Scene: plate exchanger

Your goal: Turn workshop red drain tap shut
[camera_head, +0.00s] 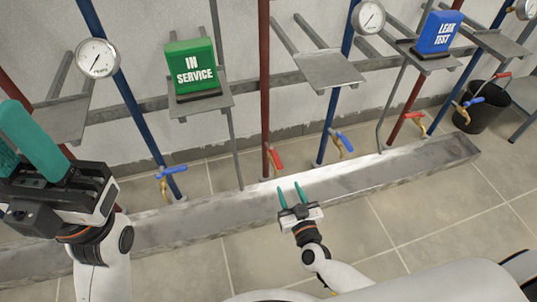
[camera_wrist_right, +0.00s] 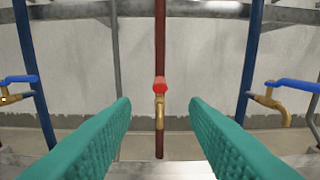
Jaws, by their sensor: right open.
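A red-handled brass drain tap (camera_head: 274,158) sits low on a red pipe, beyond my right gripper (camera_head: 290,189). In the right wrist view the same tap (camera_wrist_right: 160,88) is centred between the two teal fingers, ahead of them and not touched. Its red handle appears nearly end-on, and its brass spout points down. My right gripper is open and empty, above the metal trough. A second red-handled tap (camera_head: 414,116) is on another red pipe farther right. My left gripper (camera_head: 25,148) is at the left edge, partly cut off; its finger gap is unclear.
Blue-handled taps (camera_head: 172,171) (camera_head: 344,142) stand on the blue pipes on either side. A long metal trough (camera_head: 225,212) runs below the taps. Green IN SERVICE (camera_head: 192,62) and blue LEAK TEST (camera_head: 439,33) signs stand on shelves. A black bucket (camera_head: 480,108) is at right.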

